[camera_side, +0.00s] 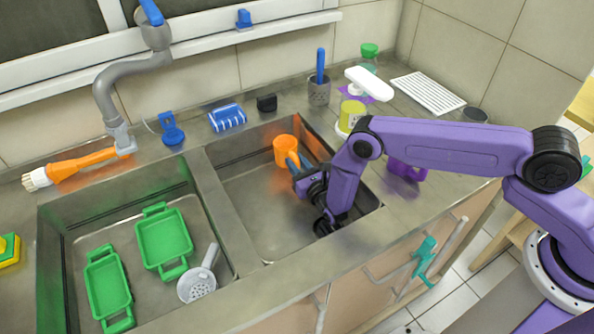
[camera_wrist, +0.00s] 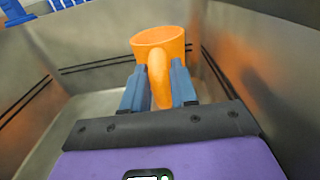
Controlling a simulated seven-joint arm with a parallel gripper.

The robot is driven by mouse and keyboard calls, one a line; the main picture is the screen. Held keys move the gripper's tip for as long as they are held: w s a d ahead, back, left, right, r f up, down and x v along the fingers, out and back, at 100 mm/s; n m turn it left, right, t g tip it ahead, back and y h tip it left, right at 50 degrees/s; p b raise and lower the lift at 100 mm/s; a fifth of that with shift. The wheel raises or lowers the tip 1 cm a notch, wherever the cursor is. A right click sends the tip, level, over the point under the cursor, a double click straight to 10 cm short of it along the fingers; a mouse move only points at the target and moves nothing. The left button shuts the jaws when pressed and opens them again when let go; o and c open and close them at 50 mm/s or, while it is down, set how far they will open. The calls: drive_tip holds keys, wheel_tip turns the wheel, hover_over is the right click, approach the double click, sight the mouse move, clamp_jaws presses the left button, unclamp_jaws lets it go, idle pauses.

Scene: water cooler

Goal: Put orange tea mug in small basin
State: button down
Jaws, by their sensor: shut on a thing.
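The orange tea mug (camera_side: 286,149) is inside the small basin (camera_side: 245,215), the right-hand one of the two sink basins in the side view. My gripper (camera_side: 296,168) reaches down into this basin and is shut on the mug. In the wrist view, the blue fingers (camera_wrist: 159,88) close on both sides of the mug's handle, and the orange mug (camera_wrist: 160,40) stands roughly upright beyond them. The mug's bottom is hidden, so I cannot tell whether it touches the basin floor.
The left basin holds green trays (camera_side: 164,238) and a grey strainer (camera_side: 199,276). A divider (camera_side: 220,205) separates the basins. A yellow mug (camera_side: 351,115), a purple mug (camera_side: 408,170) and a white dish rack (camera_side: 428,92) stand on the right counter. The faucet (camera_side: 110,95) is behind the left basin.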

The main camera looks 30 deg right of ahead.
drive_tip(key=shift+f, duration=1.45)
drive_tip(key=shift+f, duration=0.1)
drive_tip(key=c, duration=0.9)
unclamp_jaws()
drive_tip(key=shift+s, duration=1.4)
drive_tip(key=shift+s+r, duration=0.1)
drive_tip(key=shift+r, duration=3.5)
